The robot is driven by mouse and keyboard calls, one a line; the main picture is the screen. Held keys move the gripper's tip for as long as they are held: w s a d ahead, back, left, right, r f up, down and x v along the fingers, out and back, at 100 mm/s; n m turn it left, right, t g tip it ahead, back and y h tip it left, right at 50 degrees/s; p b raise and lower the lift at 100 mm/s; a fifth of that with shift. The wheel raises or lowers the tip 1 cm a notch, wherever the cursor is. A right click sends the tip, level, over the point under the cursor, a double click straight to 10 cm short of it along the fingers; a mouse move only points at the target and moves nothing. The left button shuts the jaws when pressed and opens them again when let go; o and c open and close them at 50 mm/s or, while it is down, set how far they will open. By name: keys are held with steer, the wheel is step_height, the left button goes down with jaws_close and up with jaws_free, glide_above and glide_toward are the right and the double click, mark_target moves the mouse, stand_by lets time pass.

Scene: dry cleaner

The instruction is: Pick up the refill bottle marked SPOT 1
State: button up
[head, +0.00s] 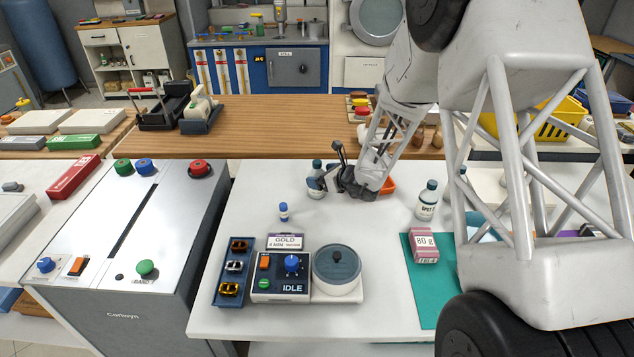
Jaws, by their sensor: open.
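A white bottle with a dark green cap (316,164) stands on the white table, at the fingers of my gripper (324,175). The gripper hides part of this bottle, and I cannot read its label. My gripper is open and comes in low from the right; I cannot tell whether its fingers touch the bottle. A second white bottle (427,202) with a dark green cap stands upright to the right, by the teal mat. Its label reads SPOT with a number too small to make out surely.
A small blue-capped vial (284,212) stands left of the gripper. In front are the GOLD sign (286,242), a control box (280,280) and a lidded round pot (337,270). An orange tray (388,186) lies behind my wrist. A pink 80 g box (424,246) sits on the teal mat (428,300).

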mark_target(317, 166)
steer(key=shift+x, duration=1.25)
steer(key=c, duration=1.2)
steer(key=shift+r, duration=1.7)
steer(key=s+d, duration=0.1)
steer(key=s, duration=0.4)
steer(key=s+d+r, duration=0.1)
steer(key=s, duration=0.4)
steer(key=s+d, duration=0.1)
steer(key=s, duration=0.4)
steer(key=shift+s+d+r, duration=0.25)
steer(key=shift+s+d, duration=0.05)
